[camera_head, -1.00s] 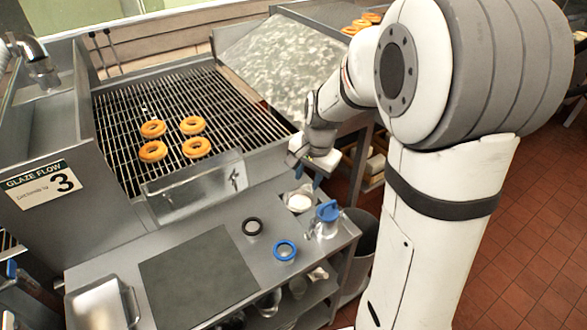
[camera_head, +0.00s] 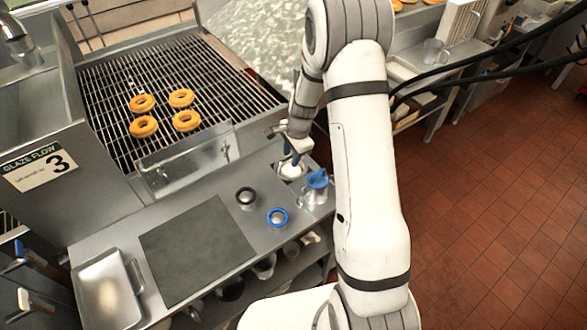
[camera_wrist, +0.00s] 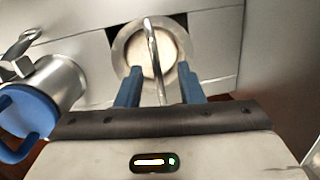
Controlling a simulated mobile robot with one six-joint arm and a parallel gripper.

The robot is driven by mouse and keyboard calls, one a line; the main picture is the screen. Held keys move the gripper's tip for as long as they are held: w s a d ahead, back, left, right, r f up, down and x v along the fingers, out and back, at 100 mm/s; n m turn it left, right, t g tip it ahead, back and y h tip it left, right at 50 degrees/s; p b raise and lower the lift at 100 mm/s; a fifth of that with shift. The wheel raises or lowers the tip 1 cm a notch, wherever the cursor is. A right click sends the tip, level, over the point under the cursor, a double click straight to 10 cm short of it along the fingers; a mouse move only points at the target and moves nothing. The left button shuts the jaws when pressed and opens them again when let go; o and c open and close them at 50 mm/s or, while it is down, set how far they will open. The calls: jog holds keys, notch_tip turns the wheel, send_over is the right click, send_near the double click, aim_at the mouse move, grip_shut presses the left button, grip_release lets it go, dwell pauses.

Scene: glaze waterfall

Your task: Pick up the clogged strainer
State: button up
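The clogged strainer (camera_head: 291,171) is a round metal rim filled with white glaze, set in an opening at the counter's back right. In the wrist view the strainer (camera_wrist: 143,59) has a thin metal handle arching over its white contents. My gripper (camera_head: 291,156) is right over it, partly hiding it. In the wrist view my gripper (camera_wrist: 159,80) has its two blue fingers apart, with the handle running between them. The fingers do not look closed on the handle; whether either touches it cannot be told.
A metal jug with a blue top (camera_head: 317,183) stands close right of the strainer. A grey mat (camera_head: 196,250), metal tray (camera_head: 106,290) and rack of doughnuts (camera_head: 186,120) are to the left.

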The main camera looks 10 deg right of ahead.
jog(key=f, duration=0.3)
jog(key=shift+w+a+f, duration=0.1)
jog(key=shift+w+a, duration=0.1)
jog(key=shift+a, duration=0.1)
grip_shut()
